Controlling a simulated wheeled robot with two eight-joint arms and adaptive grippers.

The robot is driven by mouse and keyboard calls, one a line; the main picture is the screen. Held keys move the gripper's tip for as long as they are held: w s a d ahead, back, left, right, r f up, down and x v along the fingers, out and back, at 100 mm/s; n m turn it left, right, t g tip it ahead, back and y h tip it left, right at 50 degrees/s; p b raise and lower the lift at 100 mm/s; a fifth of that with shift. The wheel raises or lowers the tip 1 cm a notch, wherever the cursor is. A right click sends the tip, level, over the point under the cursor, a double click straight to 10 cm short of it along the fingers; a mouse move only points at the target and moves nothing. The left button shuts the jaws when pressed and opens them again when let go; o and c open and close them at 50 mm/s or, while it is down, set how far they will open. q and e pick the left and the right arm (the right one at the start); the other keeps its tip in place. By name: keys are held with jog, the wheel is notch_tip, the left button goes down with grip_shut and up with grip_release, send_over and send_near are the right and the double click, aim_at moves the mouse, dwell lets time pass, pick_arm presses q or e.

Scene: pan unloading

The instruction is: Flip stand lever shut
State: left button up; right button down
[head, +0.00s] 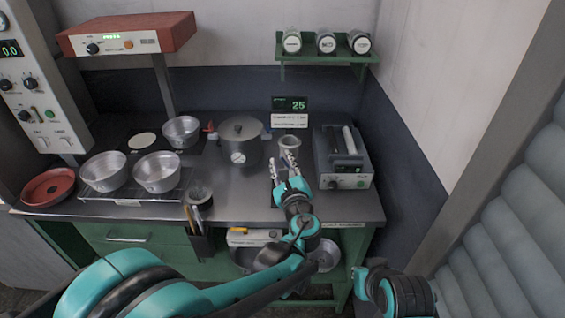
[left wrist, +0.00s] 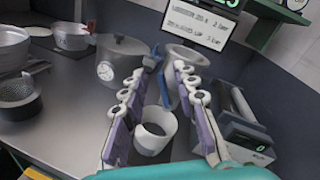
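A pale stand is in front of my left gripper (head: 284,160). Its flared top (head: 289,143) shows in the head view, just beyond the fingertips. In the left wrist view, the flared top (left wrist: 187,54) and a lower white ring (left wrist: 154,137) show between the fingers. A small blue piece (left wrist: 164,92), which looks like the lever, stands upright between them. My left gripper's fingers (left wrist: 158,78) are spread apart on either side; contact with the blue piece cannot be told. My right gripper (head: 362,284) is low at the right, its fingers unclear.
A lidded pot (head: 239,142) stands left of the stand and a grey machine (head: 341,158) stands right of it. A display sign (head: 290,112) is behind. Metal pans (head: 157,172) sit on a rack at the left. A utensil holder (head: 200,199) is near the front edge.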

pick_arm(q)
jog(key=v, duration=1.2)
jog(key=shift+a, duration=0.1)
